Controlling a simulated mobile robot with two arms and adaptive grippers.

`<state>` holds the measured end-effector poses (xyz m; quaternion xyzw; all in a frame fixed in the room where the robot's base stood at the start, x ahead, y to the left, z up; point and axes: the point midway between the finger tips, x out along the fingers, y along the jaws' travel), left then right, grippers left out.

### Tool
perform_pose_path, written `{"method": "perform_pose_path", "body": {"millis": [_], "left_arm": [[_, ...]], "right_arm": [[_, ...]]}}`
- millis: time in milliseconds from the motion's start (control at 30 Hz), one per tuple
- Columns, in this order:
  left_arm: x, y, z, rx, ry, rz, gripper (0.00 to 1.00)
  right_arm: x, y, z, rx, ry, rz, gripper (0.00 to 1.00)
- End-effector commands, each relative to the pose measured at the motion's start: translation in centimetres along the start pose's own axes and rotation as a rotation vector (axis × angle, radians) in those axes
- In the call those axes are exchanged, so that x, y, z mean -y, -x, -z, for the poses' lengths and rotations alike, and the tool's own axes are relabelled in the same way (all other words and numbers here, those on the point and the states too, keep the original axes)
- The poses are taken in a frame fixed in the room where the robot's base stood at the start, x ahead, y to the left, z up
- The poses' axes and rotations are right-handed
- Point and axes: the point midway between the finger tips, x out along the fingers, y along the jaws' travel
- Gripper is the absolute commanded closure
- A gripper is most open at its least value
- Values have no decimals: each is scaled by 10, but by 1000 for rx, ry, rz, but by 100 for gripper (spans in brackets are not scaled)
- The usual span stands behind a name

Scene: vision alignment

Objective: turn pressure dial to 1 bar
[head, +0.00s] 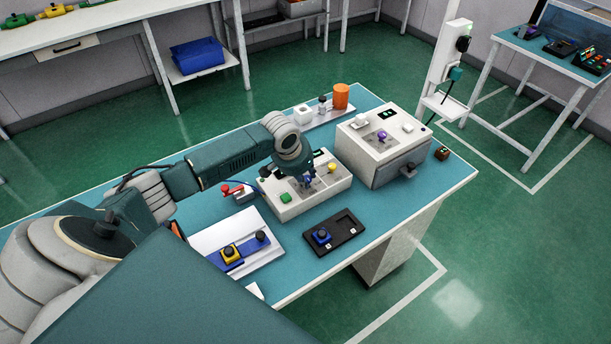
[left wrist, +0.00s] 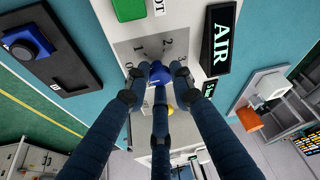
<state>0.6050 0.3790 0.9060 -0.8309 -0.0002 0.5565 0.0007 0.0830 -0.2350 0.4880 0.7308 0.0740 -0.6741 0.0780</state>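The pressure dial is a small blue knob on a grey plate of a white box (head: 285,206). In the left wrist view the dial (left wrist: 159,73) sits beside a printed scale (left wrist: 150,50) with 0, 1, 2 and 3. My left gripper (head: 306,177) is over the box, pointing down, and hides most of the dial in the head view. In the left wrist view its three fingers (left wrist: 157,80) surround the dial closely; whether they grip it is unclear. The dial's pointer is hidden. A black AIR label (left wrist: 221,40) stands beside the plate. My right gripper is out of view.
A green button (head: 286,198) and a yellow knob (head: 332,168) are on the same box. A larger white machine (head: 385,150) stands to the right. A black tray (head: 334,236) with a blue-based button lies in front, and a white board (head: 228,244) to the left.

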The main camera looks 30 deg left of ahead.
Motion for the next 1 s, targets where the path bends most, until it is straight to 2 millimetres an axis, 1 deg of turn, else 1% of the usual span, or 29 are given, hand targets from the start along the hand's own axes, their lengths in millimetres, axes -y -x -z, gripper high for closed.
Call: {"method": "perform_pose_path", "body": {"millis": [267,467,767,1000], "left_arm": [[0,1,2,-4,-7,-4,100],[1,2,3,-6,-59,-27,100],[3,1,4,-8,-262,-111,100],[5,-2,5,-11,-471,-198,100]], "right_arm": [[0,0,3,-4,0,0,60],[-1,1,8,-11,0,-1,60],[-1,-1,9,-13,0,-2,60],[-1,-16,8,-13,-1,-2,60]]}}
